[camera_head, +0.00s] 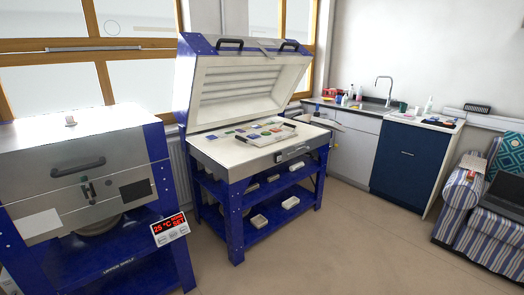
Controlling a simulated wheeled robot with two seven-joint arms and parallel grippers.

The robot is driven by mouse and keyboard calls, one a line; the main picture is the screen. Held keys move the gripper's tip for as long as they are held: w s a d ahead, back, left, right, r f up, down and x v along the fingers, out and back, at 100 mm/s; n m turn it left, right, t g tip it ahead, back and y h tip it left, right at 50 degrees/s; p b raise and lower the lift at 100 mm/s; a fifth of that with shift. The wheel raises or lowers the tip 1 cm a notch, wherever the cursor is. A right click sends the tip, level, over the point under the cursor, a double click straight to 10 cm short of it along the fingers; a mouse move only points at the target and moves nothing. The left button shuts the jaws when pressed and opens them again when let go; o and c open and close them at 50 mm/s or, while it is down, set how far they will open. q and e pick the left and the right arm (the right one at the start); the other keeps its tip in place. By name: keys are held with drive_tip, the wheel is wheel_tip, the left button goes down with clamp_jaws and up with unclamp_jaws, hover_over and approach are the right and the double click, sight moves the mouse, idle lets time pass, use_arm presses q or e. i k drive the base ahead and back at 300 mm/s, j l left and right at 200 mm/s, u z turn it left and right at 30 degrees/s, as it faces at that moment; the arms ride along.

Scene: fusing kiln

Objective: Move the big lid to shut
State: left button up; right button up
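The big lid (245,85) belongs to the middle kiln and stands raised, tilted back, its pale ribbed inner side facing the front. Two dark handles show on its top edge, a left handle (229,43) and a right handle (289,47). Below it, the kiln bed (222,152) is exposed and holds a pale board (258,143) with several small coloured tiles. A small latch (279,157) is on the front of the bed. The lid is hinged at the back, and the hinge itself is hidden. Neither of my grippers is in view.
Blue shelves (262,212) are under the middle kiln. A sink counter (375,114) and striped sofa (480,225) are right. The floor (345,235) in front is clear.

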sight(221, 80)
drive_tip(key=i+j, duration=0.2)
drive_tip(key=i, duration=0.2)
drive_tip(key=i+j+u, duration=0.1)
drive_tip(key=i, duration=0.35)
drive_tip(key=i+j+u, duration=0.1)
drive_tip(key=i+j, duration=0.2)
drive_tip(key=i, duration=0.15)
drive_tip(key=i+j+z, duration=0.2)
drive_tip(key=i, duration=0.1)
